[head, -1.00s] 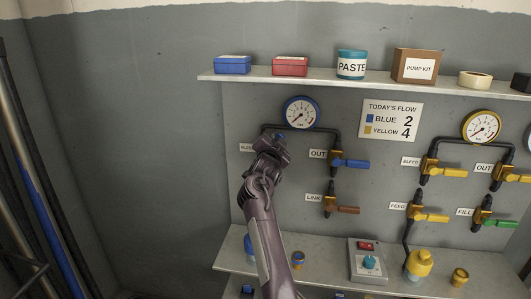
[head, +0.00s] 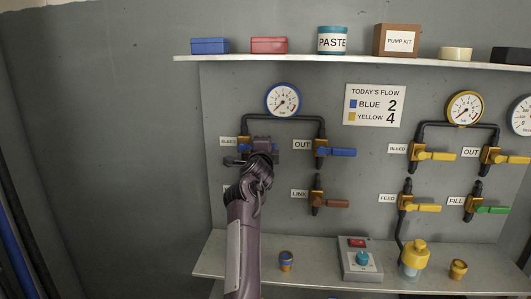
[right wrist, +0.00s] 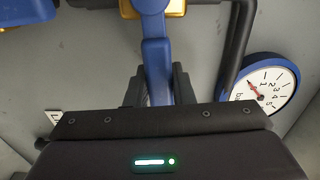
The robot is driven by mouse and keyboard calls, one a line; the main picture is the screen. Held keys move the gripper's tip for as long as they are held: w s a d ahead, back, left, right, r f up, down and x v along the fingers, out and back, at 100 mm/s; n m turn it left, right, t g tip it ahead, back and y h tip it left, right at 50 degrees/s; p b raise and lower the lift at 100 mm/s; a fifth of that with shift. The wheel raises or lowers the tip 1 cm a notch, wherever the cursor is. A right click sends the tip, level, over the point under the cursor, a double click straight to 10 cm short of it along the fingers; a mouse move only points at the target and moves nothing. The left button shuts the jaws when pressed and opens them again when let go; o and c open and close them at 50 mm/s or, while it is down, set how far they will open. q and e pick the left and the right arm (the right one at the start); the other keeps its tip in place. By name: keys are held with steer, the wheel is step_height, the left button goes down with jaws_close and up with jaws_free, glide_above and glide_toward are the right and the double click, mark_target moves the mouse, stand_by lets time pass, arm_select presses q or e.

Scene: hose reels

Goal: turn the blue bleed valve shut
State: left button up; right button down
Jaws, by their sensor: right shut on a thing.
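In the head view the blue bleed valve (head: 244,143) sits beside the BLEED label, on the left leg of the dark pipe under the blue-rimmed gauge (head: 284,99). My right gripper (head: 262,145) covers most of it, so its handle angle is hard to tell there. In the right wrist view the blue handle (right wrist: 155,55) runs from its brass body at the top down between the fingers of my right gripper (right wrist: 157,85), which is shut on it. The gauge shows at the right of that view. My left gripper is not in view.
The blue OUT valve (head: 337,151) is close to the right, with the brown-handled LINK valve (head: 330,203) below it. Yellow valves are farther right. A shelf (head: 350,61) runs above and a ledge (head: 315,271) below. The wall at left is clear.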

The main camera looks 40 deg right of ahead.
steer(key=shift+f, duration=0.4)
steer(key=shift+m, duration=0.3)
steer(key=shift+b, duration=0.3)
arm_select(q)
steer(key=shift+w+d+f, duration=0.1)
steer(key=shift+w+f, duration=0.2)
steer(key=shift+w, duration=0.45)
arm_select(e)
steer(key=c, duration=1.2)
jaws_free()
steer(key=shift+c, duration=0.2)
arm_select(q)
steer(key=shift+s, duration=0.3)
arm_select(e)
steer(key=shift+a, duration=0.1)
